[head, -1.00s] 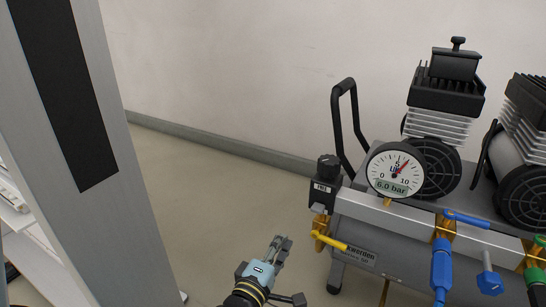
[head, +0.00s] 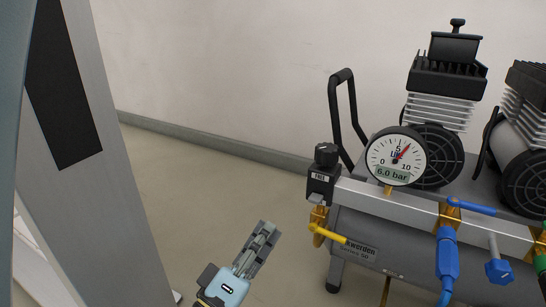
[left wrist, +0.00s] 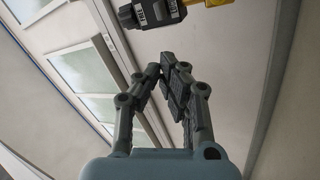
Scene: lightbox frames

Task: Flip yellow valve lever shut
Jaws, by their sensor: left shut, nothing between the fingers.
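The yellow valve lever (head: 328,234) sits on a brass valve (head: 318,222) at the left end of the compressor's silver manifold bar. It slants down to the right, in front of the grey tank. My left gripper (head: 264,230) is shut and empty, to the left of the lever and apart from it. In the left wrist view the gripper's fingers (left wrist: 165,70) are together. A bit of brass or yellow (left wrist: 216,3) shows at that view's top edge; I cannot tell whether it is the lever. My right gripper is not in view.
A black regulator (head: 323,175) stands above the valve and shows in the left wrist view (left wrist: 150,12). A gauge (head: 396,156) reads 6.0 bar. Blue levers (head: 470,206) and hoses (head: 447,262) lie to the right. A grey post (head: 90,190) stands at left; floor between is clear.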

